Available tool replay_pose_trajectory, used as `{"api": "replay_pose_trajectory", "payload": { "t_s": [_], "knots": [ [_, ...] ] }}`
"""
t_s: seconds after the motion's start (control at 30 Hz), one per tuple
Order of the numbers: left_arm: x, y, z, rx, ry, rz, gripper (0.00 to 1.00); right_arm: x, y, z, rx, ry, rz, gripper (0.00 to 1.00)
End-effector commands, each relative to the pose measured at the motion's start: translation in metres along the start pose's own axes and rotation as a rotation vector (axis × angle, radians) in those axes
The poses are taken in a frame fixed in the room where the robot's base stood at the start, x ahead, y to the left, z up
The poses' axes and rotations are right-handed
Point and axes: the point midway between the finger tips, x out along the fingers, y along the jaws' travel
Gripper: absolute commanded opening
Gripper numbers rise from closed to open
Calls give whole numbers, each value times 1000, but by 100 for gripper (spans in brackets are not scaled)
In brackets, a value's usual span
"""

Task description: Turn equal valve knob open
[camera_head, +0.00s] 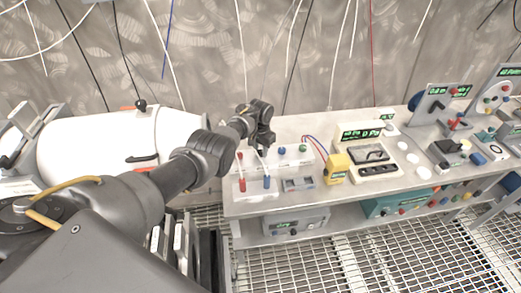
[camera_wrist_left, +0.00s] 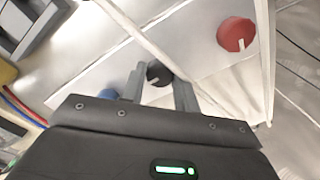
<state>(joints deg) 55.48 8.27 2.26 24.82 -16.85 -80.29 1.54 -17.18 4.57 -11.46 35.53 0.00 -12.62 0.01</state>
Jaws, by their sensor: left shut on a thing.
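My left gripper (camera_head: 263,150) reaches over the left end of the workbench, above a pale valve panel (camera_head: 251,187). In the left wrist view my left gripper (camera_wrist_left: 159,83) has its two grey fingers on either side of a round black knob (camera_wrist_left: 158,72) with a pale mark. The gripper is shut on this knob. A red knob (camera_wrist_left: 236,34) is apart from the fingers, and a blue knob (camera_wrist_left: 108,94) shows partly behind one finger. In the head view the black knob is hidden by the gripper. My right gripper is not in view.
A yellow device (camera_head: 336,168) and a meter box (camera_head: 366,155) stand right of the panel. Thin pale tubes or rods (camera_wrist_left: 148,43) cross close to the fingers. A white tank (camera_head: 120,145) stands left of the bench. Grated floor (camera_head: 380,245) lies in front.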

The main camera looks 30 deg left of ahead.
Motion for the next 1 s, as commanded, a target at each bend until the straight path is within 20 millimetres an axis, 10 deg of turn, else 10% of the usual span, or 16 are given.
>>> {"api": "replay_pose_trajectory", "payload": {
  "t_s": [0.57,0.6,0.77,1.0],
  "knots": [
    [-2,-1,-1,32,4,-1,8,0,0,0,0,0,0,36],
    [-2,-1,-1,32,4,-1,32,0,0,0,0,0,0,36],
    [-1,-1,-1,32,3,-1,53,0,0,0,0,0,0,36],
    [-1,0,0,32,1,0,53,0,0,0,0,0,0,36]
  ]
}}
